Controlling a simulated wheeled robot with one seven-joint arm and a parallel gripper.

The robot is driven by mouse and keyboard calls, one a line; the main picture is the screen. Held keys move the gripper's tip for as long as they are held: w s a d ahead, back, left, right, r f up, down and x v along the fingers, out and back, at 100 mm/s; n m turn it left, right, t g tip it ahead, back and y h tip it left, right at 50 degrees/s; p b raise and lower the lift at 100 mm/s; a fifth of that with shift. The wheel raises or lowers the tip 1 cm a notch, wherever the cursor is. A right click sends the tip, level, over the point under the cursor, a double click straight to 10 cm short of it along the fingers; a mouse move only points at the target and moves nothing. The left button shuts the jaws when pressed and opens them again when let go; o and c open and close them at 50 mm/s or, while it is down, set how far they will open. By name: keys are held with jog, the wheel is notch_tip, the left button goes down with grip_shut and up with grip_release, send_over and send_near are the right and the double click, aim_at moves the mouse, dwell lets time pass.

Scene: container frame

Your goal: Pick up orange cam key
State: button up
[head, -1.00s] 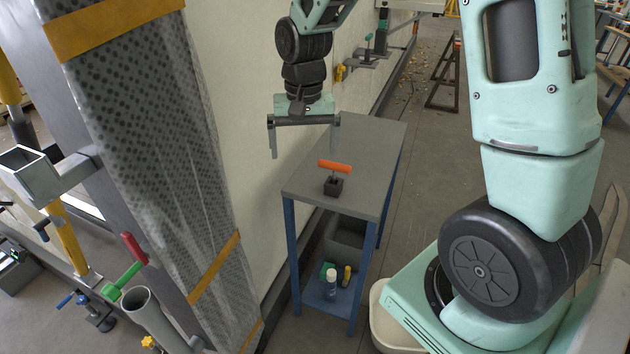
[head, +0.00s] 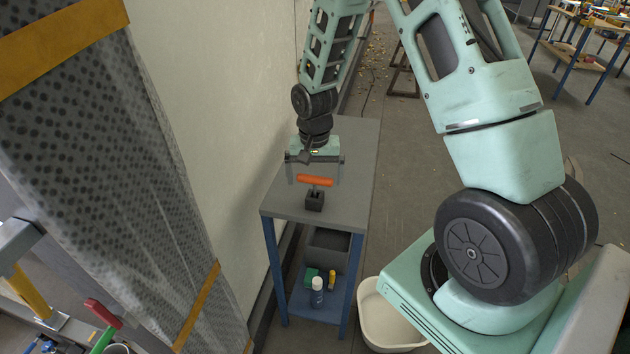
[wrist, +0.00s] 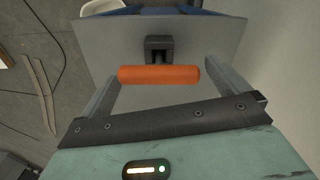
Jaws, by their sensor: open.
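The orange cam key (head: 315,180) has an orange bar handle across the top of a short stem. It stands upright in a small dark block (head: 314,201) on the grey table top (head: 285,205). My gripper (head: 316,176) is open, with its two fingers spread wide, just behind and above the handle in the head view. In the wrist view the orange handle (wrist: 159,75) lies crosswise between the fingers of my gripper (wrist: 160,78), close to both. Nothing is held. I cannot tell the exact height gap between fingers and handle.
A pale wall (head: 215,90) runs close along the table's left side. A dotted grey wrapped panel (head: 110,180) stands at the left front. The lower shelf holds a grey bin (head: 328,250) and a spray can (head: 317,292). A white tub (head: 385,320) stands right of the table.

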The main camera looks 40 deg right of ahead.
aim_at(315, 190)
jog(key=shift+s+a+f+p, duration=0.1)
jog(key=shift+f+p, duration=0.2)
jog(key=shift+f, duration=0.95)
jog(key=shift+s+f+p, duration=0.1)
jog(key=shift+f+p, duration=0.2)
jog(key=shift+f, duration=0.9)
jog(key=c, duration=1)
jog(key=shift+c, duration=0.2)
jog(key=shift+r, duration=0.1)
jog(key=shift+r+b, duration=0.65)
jog(key=shift+r, duration=4.3)
